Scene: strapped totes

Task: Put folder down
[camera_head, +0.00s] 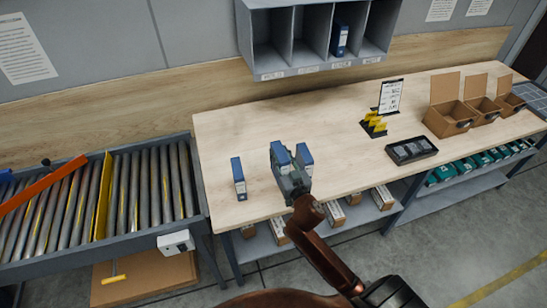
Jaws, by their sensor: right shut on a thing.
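My right gripper (290,182) is over the front part of the wooden table and is shut on a blue folder. Two blue folders show at the gripper, a left one (282,152) and a right one (304,156). The gripper hides their lower parts, so I cannot tell which is held or whether it touches the tabletop. Another blue folder (238,178) stands upright on the table (225,130), left of the gripper and apart from it. My left gripper is not in view.
A grey compartment shelf (272,62) above the table holds a blue folder (340,40). A clipboard stand (390,96), black tray (411,150) and cardboard bins (450,118) are to the right. A roller conveyor (125,195) adjoins the left. The table behind the folders is clear.

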